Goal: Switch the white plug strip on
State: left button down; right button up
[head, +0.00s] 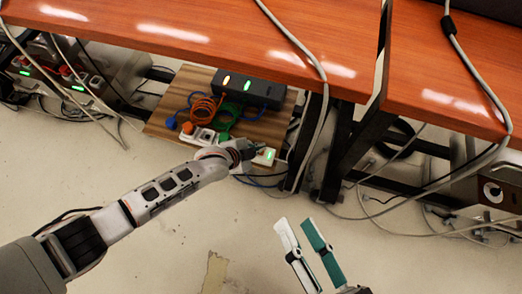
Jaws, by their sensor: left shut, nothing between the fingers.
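The white plug strip (266,158) lies along the front edge of a wooden board (168,113) on the floor. A small green light shows lit at its right end. Plugs with orange, green and blue cables sit toward its left part. My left gripper (256,149) is shut and empty at the strip's right end, close beside the green light. It hides part of the strip, and I cannot tell whether it touches. My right gripper (303,238), with one white and one teal finger, is open and empty above the floor at the lower right.
A black power strip (246,89) with orange and green lights lies at the back of the board. Orange-brown desks (180,30) overhang it. Black desk legs (345,150) and loose grey cables (310,130) are to the right. The front floor (150,255) is clear.

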pick_arm(q)
notch_tip(320, 180, up, 5)
jog(key=p, duration=0.3)
pick_arm(e)
notch_tip(320, 180, up, 6)
jog(key=w+t, duration=0.1)
jog(key=w, duration=0.1)
